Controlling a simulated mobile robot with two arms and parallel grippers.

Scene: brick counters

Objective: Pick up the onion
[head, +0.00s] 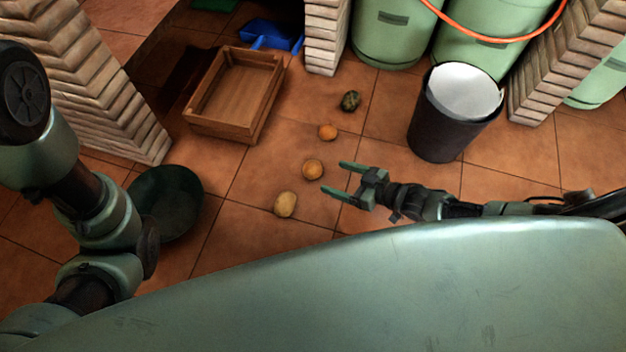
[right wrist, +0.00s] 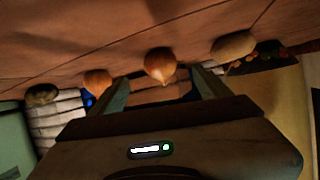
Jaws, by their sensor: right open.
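The onion (head: 312,169), round and golden brown, lies on the tiled floor near the middle of the head view. In the right wrist view the onion (right wrist: 160,63) shows a pointed tip and sits ahead of the gap between the fingers. My right gripper (head: 337,177) is open and empty, just right of the onion, with its fingers pointing left toward it. In the right wrist view the gripper's two fingers (right wrist: 160,80) stand apart on either side of the onion's line. My left arm is at the left; its gripper is not in view.
A potato-like item (head: 286,204) lies nearer me, with a small orange-brown item (head: 327,132) and a dark mottled one (head: 349,100) beyond. A wooden crate (head: 205,128) stands left. A dark bin (head: 437,135) stands right, before green cylinders (head: 385,35). Brick pillars flank the floor.

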